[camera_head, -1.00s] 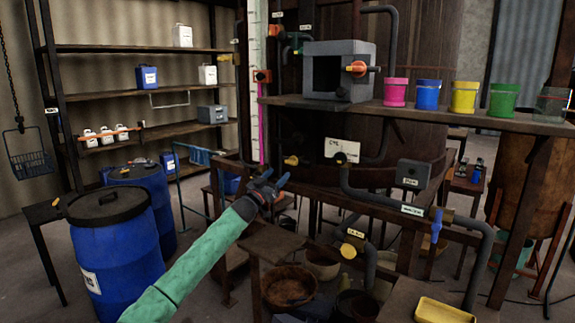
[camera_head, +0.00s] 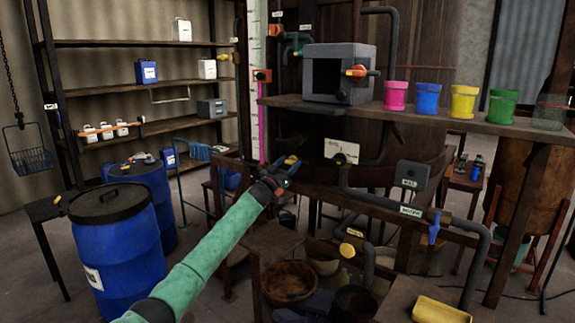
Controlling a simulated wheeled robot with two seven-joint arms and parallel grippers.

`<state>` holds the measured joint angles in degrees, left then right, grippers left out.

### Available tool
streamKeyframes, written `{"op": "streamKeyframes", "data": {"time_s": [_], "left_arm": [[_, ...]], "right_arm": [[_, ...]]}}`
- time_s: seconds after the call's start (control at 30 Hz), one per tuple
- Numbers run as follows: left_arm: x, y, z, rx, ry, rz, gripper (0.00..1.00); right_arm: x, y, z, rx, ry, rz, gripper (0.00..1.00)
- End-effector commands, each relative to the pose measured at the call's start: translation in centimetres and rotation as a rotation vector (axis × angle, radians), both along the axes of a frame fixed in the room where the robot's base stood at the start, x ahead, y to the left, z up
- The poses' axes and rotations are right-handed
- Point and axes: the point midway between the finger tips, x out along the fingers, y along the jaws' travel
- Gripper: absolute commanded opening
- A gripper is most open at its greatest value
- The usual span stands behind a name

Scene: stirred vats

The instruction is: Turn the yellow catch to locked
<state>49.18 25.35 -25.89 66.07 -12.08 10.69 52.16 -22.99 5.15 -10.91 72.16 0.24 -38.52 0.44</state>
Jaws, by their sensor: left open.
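The small yellow catch (camera_head: 292,160) is on the dark wooden front of the large vat, left of a white label. My left gripper (camera_head: 286,167) is open, with its dark fingertips at the catch and partly covering it. I cannot tell whether the fingers touch it or sit on both sides of it. The way the catch is turned is too small and too covered to read. My left arm, in a green sleeve, reaches in from the bottom left. My right gripper is not in view.
A wooden shelf (camera_head: 420,117) above right carries a grey box (camera_head: 339,72) and several coloured pots. A grey pipe with a blue-handled valve (camera_head: 434,226) runs to the right. Below are another yellow knob (camera_head: 347,250) and a brown bowl (camera_head: 289,281). Blue drums (camera_head: 115,250) stand at left.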

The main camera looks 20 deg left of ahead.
Motion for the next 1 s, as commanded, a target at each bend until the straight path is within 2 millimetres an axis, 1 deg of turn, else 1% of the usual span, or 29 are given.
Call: {"op": "streamKeyframes", "data": {"time_s": [0.07, 0.1, 0.17, 0.3, 0.33, 0.67, 0.83, 0.93, 1.0], "left_arm": [[0.0, 0.0, 0.0, 0.000, 0.000, 0.000, 0.60], [0.0, 0.0, 0.0, 0.000, 0.000, 0.000, 0.56], [0.0, 0.0, 0.0, 0.000, 0.000, 0.000, 0.44], [0.0, 0.0, 0.0, 0.000, 0.000, 0.000, 0.17], [0.0, 0.0, 0.0, 0.000, 0.000, 0.000, 0.15], [0.0, 0.1, -0.1, 0.040, -0.015, -0.001, 0.15], [0.0, 0.2, -0.1, 0.127, -0.046, 0.002, 0.15], [0.0, 0.2, -0.1, 0.199, -0.071, 0.001, 0.15], [0.0, 0.2, -0.1, 0.257, -0.093, 0.001, 0.15]], "right_arm": [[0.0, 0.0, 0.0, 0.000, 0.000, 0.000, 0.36], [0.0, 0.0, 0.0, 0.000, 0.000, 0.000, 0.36], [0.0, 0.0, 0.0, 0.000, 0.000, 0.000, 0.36], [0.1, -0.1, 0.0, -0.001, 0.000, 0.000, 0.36], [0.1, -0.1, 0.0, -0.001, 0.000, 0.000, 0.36], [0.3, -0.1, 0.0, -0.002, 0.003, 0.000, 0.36], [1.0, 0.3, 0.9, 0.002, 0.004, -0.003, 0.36], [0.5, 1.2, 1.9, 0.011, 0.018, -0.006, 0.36], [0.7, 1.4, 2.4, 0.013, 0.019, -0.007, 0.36]]}}
